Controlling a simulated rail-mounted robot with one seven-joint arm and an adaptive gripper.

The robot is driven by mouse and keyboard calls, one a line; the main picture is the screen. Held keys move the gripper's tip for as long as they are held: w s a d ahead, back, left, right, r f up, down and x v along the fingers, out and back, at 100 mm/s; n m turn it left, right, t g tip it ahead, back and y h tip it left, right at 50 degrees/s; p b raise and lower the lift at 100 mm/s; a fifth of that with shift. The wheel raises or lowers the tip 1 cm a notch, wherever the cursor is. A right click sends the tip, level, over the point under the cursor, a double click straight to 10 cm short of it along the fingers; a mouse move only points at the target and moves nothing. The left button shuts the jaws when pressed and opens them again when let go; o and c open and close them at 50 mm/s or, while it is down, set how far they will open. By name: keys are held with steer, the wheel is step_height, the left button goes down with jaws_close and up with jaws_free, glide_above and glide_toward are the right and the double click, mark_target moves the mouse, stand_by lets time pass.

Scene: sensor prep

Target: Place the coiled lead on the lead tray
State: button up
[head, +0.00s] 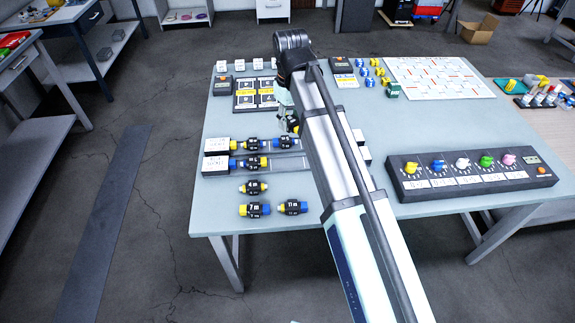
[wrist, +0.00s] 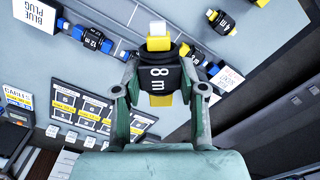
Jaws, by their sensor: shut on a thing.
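My gripper (wrist: 158,92) is shut on a black coiled lead (wrist: 160,72) marked "8 m", with a yellow part below and a pale tip above. In the head view my gripper (head: 286,104) is mostly hidden behind my arm, over the table near the long trays. Two long, narrow trays, the upper one (head: 312,139) and the lower one (head: 285,162), lie at the table's left. Each has a white label and black coiled leads with blue or yellow ends in it. In the wrist view one label (wrist: 36,14) reads "BLUE PLUG". I cannot tell whether the held lead touches anything.
Several loose leads (head: 253,187) lie on the table in front of the trays. A panel with coloured knobs (head: 470,173) stands at the right. Cards (head: 256,92) lie behind the trays, and a white board (head: 437,78) at the back right. The table's front middle is clear.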

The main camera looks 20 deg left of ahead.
mark_target(289, 164)
steer(key=m, duration=0.2)
steer(key=w+m, duration=0.1)
steer(key=m, duration=0.2)
steer(key=shift+w+a+r+m, duration=0.15)
steer(key=shift+w+a+m, duration=0.05)
steer(key=shift+a+m, duration=0.1)
steer(key=f+m+p, duration=0.1)
steer(key=f+m, duration=0.5)
steer(key=w+f+m+p, duration=0.1)
steer(key=f+m, duration=0.5)
steer(key=f, duration=0.1)
steer(key=f+m, duration=0.6)
steer(key=m, duration=0.1)
steer(key=shift+w+a+f+p, duration=0.25)
steer(key=shift+p, duration=0.15)
steer(key=shift+f, duration=0.1)
steer(key=o, duration=1.2)
step_height(289, 164, up, 12)
steer(key=b, duration=0.2)
steer(key=shift+b, duration=0.3)
